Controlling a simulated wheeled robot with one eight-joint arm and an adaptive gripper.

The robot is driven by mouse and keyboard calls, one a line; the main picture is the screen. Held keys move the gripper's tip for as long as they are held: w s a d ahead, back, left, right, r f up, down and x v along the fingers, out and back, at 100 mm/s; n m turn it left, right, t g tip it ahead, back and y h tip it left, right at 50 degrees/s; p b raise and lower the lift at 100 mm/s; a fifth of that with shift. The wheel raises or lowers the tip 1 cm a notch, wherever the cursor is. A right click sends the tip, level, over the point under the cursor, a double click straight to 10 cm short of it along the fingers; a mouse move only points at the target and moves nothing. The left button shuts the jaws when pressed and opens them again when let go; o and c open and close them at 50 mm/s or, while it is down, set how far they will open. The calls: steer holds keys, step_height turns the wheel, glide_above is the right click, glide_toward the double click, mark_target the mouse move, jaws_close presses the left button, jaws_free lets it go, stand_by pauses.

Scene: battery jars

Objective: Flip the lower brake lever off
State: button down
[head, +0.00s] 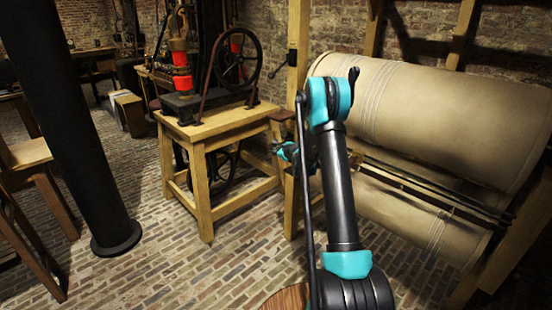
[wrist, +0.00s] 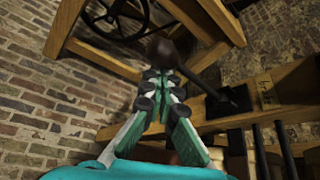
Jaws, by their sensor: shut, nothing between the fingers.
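A dark lever with a round brown-black knob (wrist: 161,47) shows in the wrist view. Its rod (wrist: 203,75) slants down right to a black plate (wrist: 230,101) on a wooden post. It looks like the lower brake lever; in the head view I cannot make it out behind my gripper and arm. My gripper (wrist: 163,80) is shut and empty, with its fingertips just below the knob in the picture; I cannot tell whether they touch. In the head view my gripper (head: 279,149) is beside the post. A second black lever (head: 291,61) is higher on this post (head: 299,30).
A wooden table (head: 208,128) with a flywheel machine (head: 235,62) stands left of my gripper. Large beige rollers (head: 440,115) in a timber frame fill the right side. A black column (head: 80,130) stands at left. Brick floor (head: 150,255) is clear in front.

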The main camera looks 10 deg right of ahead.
steer(key=shift+w+d+r+m+g+y, duration=0.15)
steer(key=shift+r+m+g+y, duration=0.3)
steer(key=shift+r, duration=0.45)
steer(key=shift+w+d+r+m+g+y, duration=0.1)
steer(key=shift+r+m+g+y, duration=0.15)
steer(key=shift+r+m, duration=0.5)
steer(key=shift+w+d+r+m+g+y, duration=0.15)
steer(key=shift+r+m+g+y, duration=0.2)
steer(key=shift+r, duration=0.7)
